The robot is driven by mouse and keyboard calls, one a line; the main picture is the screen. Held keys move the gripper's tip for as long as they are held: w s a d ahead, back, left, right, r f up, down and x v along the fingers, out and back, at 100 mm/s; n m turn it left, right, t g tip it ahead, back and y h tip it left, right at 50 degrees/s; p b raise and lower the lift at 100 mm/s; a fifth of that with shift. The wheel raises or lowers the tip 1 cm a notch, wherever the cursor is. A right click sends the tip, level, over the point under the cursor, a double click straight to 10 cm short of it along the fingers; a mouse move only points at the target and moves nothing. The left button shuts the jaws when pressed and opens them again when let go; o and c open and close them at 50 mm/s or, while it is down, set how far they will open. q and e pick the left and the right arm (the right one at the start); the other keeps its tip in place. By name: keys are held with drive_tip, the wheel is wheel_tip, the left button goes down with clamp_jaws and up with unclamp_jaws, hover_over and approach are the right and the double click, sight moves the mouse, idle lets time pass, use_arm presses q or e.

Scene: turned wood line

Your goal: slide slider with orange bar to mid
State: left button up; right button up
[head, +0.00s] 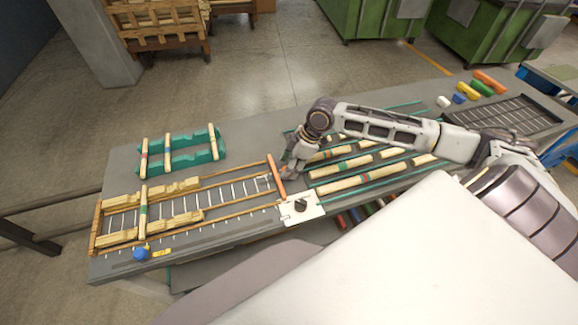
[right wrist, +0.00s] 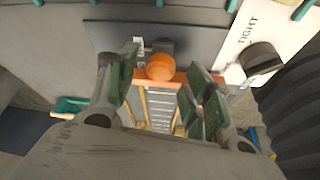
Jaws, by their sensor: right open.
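The slider's orange bar (head: 276,177) lies across the right end of a wooden ladder-like track (head: 240,190) on the workbench. In the right wrist view the bar's round orange knob (right wrist: 160,67) sits between the two green-padded fingers, with gaps on both sides. My right gripper (head: 290,171) is beside the bar in the head view. It also shows in the right wrist view (right wrist: 164,88), open and pointing toward the bar. Whether it touches the bar cannot be told. My left gripper is not in view.
A white plate (head: 290,214) with a black dial (head: 301,205) stands just in front of the bar's near end. Turned wooden pieces (head: 345,182) lie to the right. A teal rack (head: 190,158) holds spindles at back left. A blue knob (head: 141,254) is at the front left.

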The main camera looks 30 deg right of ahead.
drive_tip(key=shift+w+a+f, duration=0.1)
drive_tip(key=shift+a+f, duration=0.05)
drive_tip(key=shift+f, duration=0.25)
clamp_jaws()
